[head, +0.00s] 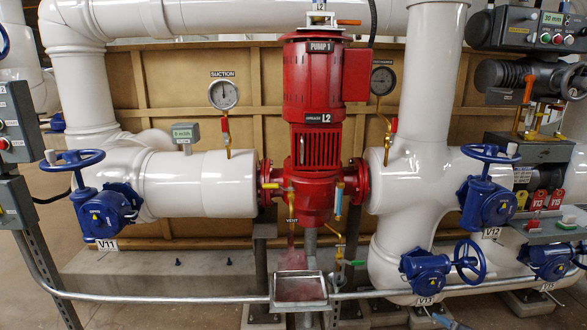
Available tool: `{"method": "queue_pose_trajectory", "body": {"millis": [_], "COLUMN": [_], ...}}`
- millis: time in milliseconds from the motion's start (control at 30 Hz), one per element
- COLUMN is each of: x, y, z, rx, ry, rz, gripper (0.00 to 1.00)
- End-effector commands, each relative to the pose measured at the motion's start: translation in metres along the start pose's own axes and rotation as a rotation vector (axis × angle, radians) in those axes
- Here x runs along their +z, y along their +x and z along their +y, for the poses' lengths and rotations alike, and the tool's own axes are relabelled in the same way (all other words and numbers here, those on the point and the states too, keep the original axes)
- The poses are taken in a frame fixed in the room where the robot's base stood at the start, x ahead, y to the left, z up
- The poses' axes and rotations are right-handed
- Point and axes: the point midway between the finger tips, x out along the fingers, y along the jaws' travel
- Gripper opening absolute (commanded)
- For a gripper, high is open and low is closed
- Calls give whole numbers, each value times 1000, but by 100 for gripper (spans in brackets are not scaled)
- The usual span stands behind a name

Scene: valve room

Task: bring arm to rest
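My arm and gripper do not show in the head view, so their pose and what the gripper may hold cannot be seen. The red pump (315,120) labelled PUMP 1 stands upright in the middle, with white pipes on both sides. Blue valve V11 (106,212) with its handwheel is at the left. Blue valves V12 (487,203) and V13 (426,271) are at the right.
A horizontal metal rail (180,298) crosses low in front of the pipes. A suction gauge (224,94) and another gauge (382,81) flank the pump. Control boxes stand at the far left (18,120) and upper right (540,30).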

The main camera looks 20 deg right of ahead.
Motion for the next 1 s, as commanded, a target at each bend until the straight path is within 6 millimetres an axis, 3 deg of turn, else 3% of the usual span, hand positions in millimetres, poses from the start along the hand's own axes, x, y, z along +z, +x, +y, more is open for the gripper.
{"method": "queue_pose_trajectory", "body": {"millis": [33,200,300,500,767,1000], "x": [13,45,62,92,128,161], "y": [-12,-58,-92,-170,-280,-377], "z": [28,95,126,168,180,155], "rx": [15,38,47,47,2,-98], "ry": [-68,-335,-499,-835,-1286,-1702], "rz": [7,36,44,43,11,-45], "gripper": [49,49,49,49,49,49]}}
